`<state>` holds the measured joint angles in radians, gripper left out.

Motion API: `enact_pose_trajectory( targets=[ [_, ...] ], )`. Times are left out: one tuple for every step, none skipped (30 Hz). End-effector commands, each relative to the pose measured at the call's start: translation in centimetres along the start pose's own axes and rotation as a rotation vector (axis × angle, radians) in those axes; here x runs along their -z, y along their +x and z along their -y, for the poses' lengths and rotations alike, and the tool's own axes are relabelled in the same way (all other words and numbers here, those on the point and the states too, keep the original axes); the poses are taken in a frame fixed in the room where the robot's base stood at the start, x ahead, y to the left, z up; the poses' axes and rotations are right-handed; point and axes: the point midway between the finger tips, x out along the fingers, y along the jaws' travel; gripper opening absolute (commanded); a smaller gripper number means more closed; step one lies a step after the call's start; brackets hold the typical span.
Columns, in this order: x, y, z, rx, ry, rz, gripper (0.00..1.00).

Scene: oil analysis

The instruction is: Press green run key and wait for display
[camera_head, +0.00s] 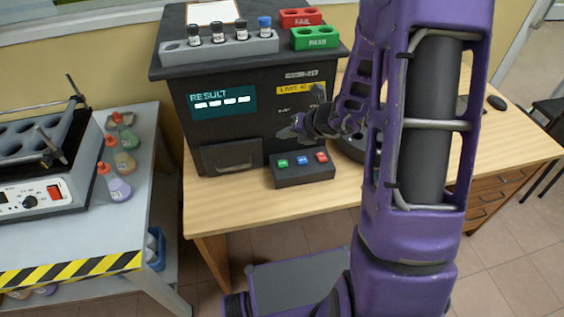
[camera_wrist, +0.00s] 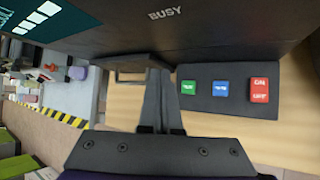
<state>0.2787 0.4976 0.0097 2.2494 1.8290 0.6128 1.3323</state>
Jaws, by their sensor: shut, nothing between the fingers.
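The green run key (camera_head: 283,163) is the left key on a dark key box (camera_head: 303,176) in front of the black analyser (camera_head: 262,140). The green key (camera_wrist: 188,87) also shows in the wrist view, just right of my fingers. A blue key (camera_head: 302,160) and a red key (camera_head: 321,157) sit beside it. The display (camera_head: 222,101) reads RESULT with several white dashes below. My gripper (camera_head: 289,132) is shut and empty, near the analyser front and above the key box. In the wrist view its fingers (camera_wrist: 158,74) appear left of the green key, not covering it.
A vial rack (camera_head: 221,50) and red FAIL and green PASS trays (camera_head: 315,38) stand on the analyser. A drawer-like front (camera_head: 229,156) is left of the key box. At left, a grey bench (camera_head: 140,190) holds a heater and bottles. Desk space (camera_head: 235,203) in front is clear.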

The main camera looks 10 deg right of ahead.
Motion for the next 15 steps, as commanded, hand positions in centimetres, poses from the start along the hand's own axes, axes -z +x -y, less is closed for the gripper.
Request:
enact_pose_trajectory(
  targets=[
    [0.0,0.0,0.0,0.0,-0.001,0.0,0.0],
    [0.0,0.0,0.0,0.0,-0.002,0.0,0.0],
    [0.0,0.0,0.0,0.0,-0.002,0.0,0.0],
    [0.0,0.1,0.0,0.0,-0.002,0.0,0.0],
    [0.1,0.1,0.1,0.0,-0.002,0.0,0.0],
    [0.1,0.2,0.1,0.0,-0.002,-0.001,0.0],
    [0.2,0.3,0.2,0.001,-0.002,-0.001,0.0],
    [0.3,0.4,0.3,0.001,-0.002,-0.001,0.0],
    [0.4,0.6,0.4,0.001,-0.003,-0.001,0.0],
    [0.5,0.7,0.5,0.001,-0.003,-0.002,0.0],
    [0.7,0.9,0.6,0.001,-0.003,-0.002,0.0],
    [0.9,1.2,0.8,0.001,-0.002,-0.002,0.0],
    [1.1,1.4,1.0,0.001,-0.002,-0.002,0.0],
    [1.2,1.7,1.2,0.001,-0.002,-0.003,0.0],
    [1.6,2.2,1.6,0.001,-0.003,-0.002,0.0]
  ],
)
